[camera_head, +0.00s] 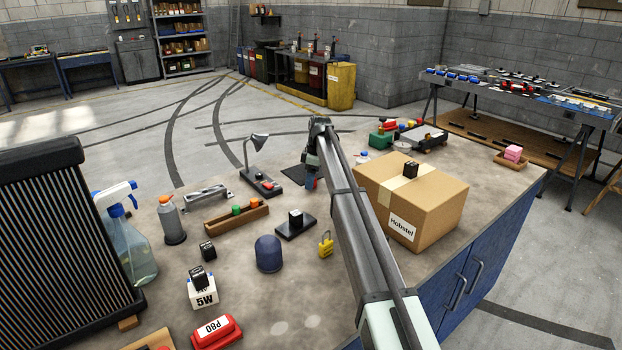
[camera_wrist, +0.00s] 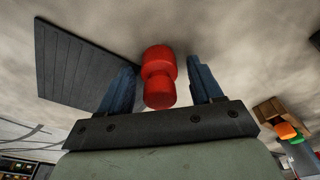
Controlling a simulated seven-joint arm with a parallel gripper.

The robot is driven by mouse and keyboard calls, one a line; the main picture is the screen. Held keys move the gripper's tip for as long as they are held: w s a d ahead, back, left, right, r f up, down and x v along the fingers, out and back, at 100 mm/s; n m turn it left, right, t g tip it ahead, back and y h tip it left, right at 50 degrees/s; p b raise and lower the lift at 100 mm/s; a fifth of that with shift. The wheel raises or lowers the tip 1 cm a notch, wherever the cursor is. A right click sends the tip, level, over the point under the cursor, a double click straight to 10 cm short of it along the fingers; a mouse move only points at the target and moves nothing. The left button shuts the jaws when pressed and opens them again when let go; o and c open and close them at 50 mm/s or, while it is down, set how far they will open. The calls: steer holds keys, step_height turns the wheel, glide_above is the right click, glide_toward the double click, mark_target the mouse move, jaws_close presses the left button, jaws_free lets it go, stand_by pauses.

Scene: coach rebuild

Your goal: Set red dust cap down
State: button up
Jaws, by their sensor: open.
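The red dust cap (camera_wrist: 160,75) stands between my fingers in the wrist view, a stepped red cylinder with a wider and a narrower part. My gripper (camera_wrist: 165,85) has its blue fingers apart, with a gap on each side of the cap. The cap appears to rest on the worktop; its contact there is not clear. In the head view my gripper (camera_head: 311,184) is low over the worktop, and my arm hides most of the cap.
A dark ribbed mat (camera_wrist: 82,62) lies beside the cap; it also shows in the head view (camera_head: 293,174). A cardboard box (camera_head: 430,205) stands right of my arm. A desk lamp (camera_head: 259,165) and a wooden tray (camera_head: 236,218) are to the left. A yellow padlock (camera_head: 326,246) is nearer.

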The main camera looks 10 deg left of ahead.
step_height(320, 180, up, 13)
steer(key=d, duration=0.2)
stand_by(0.4)
